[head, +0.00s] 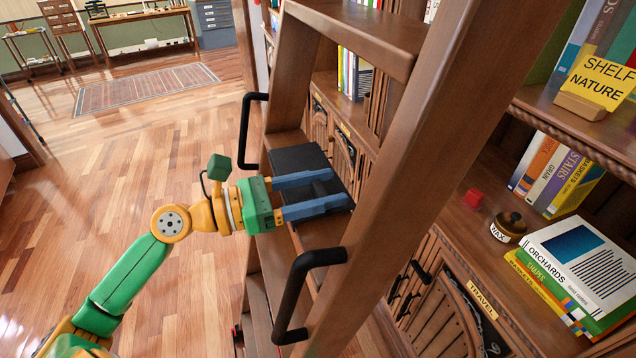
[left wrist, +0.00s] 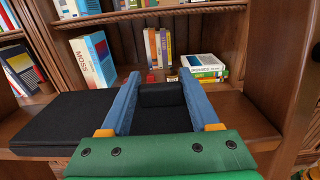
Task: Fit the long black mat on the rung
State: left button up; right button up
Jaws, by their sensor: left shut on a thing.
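The long black mat (head: 297,158) lies along a wooden ladder rung (head: 318,234) between the side rails. It also shows in the left wrist view (left wrist: 55,115), stretching left from my gripper. My left gripper (head: 342,188) reaches in from the left with its blue fingers over the mat. In the left wrist view (left wrist: 160,84), a black raised part of the mat (left wrist: 162,95) sits between the fingers, which are shut on it. Bare rung wood (left wrist: 238,112) shows to the right. I cannot tell whether the mat's underside rests fully on the rung. My right gripper is out of view.
Black handrails (head: 250,130) (head: 297,295) stand at the ladder's sides near my gripper. Behind the ladder are shelves with books (head: 580,265), a small red cube (head: 473,197) and a wax jar (head: 508,227). Open wooden floor (head: 110,170) lies to the left.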

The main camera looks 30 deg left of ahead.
pick_arm(q)
jog(key=shift+f, duration=0.35)
jog(key=o, duration=1.5)
jog(key=shift+o, duration=0.2)
jog(key=b+v, duration=0.2)
jog(key=v, duration=0.4)
jog(key=shift+s+a, duration=0.15)
jog(key=shift+a, duration=0.05)
jog(key=shift+s+a+r, duration=0.1)
jog(key=shift+s+a, duration=0.15)
jog(key=shift+s, duration=0.05)
